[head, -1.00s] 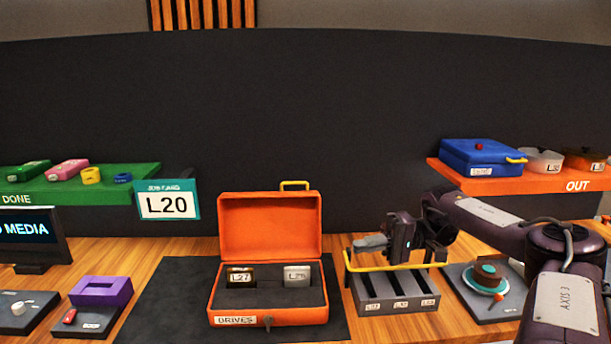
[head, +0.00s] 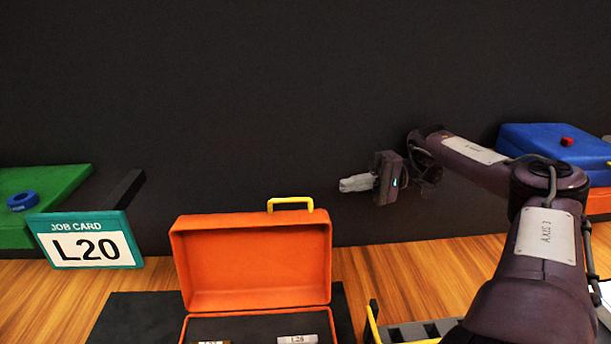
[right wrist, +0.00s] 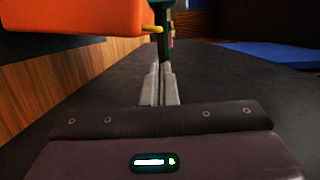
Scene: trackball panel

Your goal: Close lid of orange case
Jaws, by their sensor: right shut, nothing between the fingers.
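The orange case (head: 250,262) stands on a dark mat with its lid raised upright and a yellow handle (head: 290,203) on the lid's top edge. Two labelled drives lie in its dark tray, one reading L28 (head: 297,339). The case's front is cut off by the frame. My right gripper (head: 342,184) is shut and empty, in the air to the right of the lid and a little above handle height, fingers pointing left. In the right wrist view its closed fingers (right wrist: 160,85) show, with the orange lid (right wrist: 75,22) at upper left. My left gripper is not in view.
A job card reading L20 (head: 88,243) stands left of the case. A green shelf (head: 45,185) is at far left. A blue case (head: 545,145) sits at far right. A slotted grey rack (head: 415,331) is partly hidden by my right arm.

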